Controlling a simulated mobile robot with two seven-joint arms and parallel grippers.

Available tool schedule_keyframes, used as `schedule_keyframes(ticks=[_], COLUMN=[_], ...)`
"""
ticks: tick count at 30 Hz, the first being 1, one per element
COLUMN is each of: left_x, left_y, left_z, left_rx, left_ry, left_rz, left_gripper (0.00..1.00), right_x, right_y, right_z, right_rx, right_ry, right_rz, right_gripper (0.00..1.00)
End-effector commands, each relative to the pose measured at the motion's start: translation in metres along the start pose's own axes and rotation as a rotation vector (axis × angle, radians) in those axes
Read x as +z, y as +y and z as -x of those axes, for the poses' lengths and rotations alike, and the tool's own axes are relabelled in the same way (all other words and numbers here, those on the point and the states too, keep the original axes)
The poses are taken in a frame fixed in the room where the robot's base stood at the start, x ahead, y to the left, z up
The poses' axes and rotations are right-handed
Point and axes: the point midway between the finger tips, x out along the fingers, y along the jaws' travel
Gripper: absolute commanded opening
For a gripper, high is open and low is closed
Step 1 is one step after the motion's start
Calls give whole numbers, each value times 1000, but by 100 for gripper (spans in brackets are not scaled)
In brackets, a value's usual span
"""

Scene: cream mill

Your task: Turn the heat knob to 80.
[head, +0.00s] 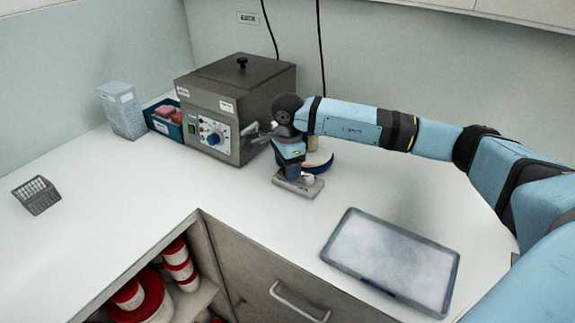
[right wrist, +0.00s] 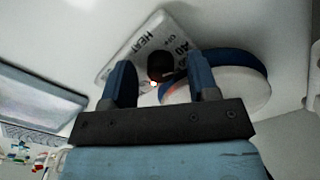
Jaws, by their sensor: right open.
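The heat control is a small pale metal box (head: 298,186) on the counter, mostly under my right gripper. In the right wrist view its label plate (right wrist: 128,50) reads HEAT and OFF; the other marks are only partly legible. The dark round heat knob (right wrist: 160,66) shows between my fingertips, and I cannot tell its setting. My right gripper (right wrist: 161,82) is open, one finger on each side of the knob; contact is unclear. In the head view the right gripper (head: 291,166) points down at the box and hides the knob. My left gripper is not in view.
A round white and blue object (head: 319,161) stands close behind the box. A grey machine (head: 240,85) with a dial is at the left, and a shallow tray (head: 335,258) lies at the front right. A blue bin (head: 158,127) and a rack (head: 36,195) are further left.

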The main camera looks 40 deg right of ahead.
Motion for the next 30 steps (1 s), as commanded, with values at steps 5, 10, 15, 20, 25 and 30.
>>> schedule_keyframes(ticks=[5,10,15,20,25,30], left_x=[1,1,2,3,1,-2], left_y=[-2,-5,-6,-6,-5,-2], left_z=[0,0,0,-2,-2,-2], left_rx=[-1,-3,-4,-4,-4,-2], left_ry=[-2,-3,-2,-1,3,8], left_rz=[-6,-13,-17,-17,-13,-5], left_gripper=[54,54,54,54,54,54], right_x=[0,0,0,0,0,0], right_y=[0,0,0,-1,-1,-1], right_z=[0,0,0,0,0,0], right_rx=[0,0,1,1,1,1], right_ry=[0,0,0,0,0,0], right_rz=[0,0,-39,-184,-276,-281], right_gripper=[38,5,5,5,5,5])
